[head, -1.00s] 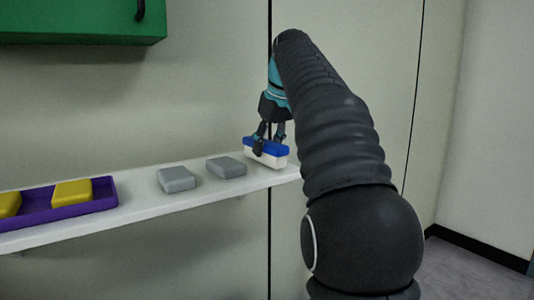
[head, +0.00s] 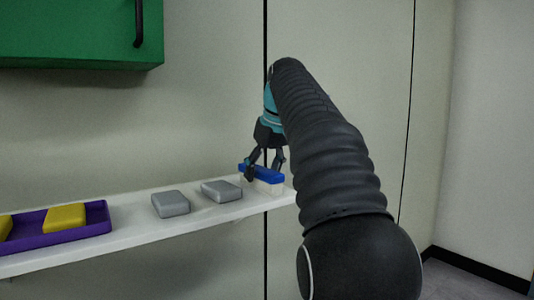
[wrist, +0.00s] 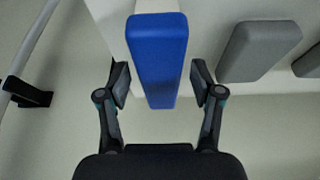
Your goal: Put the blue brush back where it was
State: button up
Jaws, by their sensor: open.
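The blue brush (head: 262,174) has a blue top and a white lower part. In the head view it stands upright on the right end of the white shelf. My gripper (head: 264,173) is just above and around it, fingers pointing down. In the wrist view the blue top of the brush (wrist: 158,58) lies between and beyond the two open fingertips (wrist: 160,84), with a gap on each side. The gripper is open and holds nothing.
Two grey blocks (head: 171,204) (head: 221,191) lie on the white shelf (head: 130,225) left of the brush. A purple tray (head: 85,232) with yellow blocks (head: 66,217) is farther left. A green cabinet (head: 70,30) hangs above. The wall is close behind the shelf.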

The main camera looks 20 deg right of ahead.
jog(key=p+v, duration=0.3)
jog(key=v, duration=0.7)
jog(key=shift+v, duration=0.9)
jog(key=s+a+f+m, duration=0.2)
jog(key=s+a+f, duration=0.75)
jog(key=f, duration=0.35)
jog(key=s+a+f, duration=0.1)
jog(key=s+f, duration=0.6)
jog(key=f, duration=0.4)
jog(key=s+a+f+t, duration=0.1)
jog(key=s+a+f, duration=0.1)
jog(key=s+f, duration=0.5)
notch_tip(320, 180, down, 5)
jog(key=shift+s+a+r+h, duration=0.2)
jog(key=shift+a+h, duration=0.1)
jog(key=shift+h, duration=0.1)
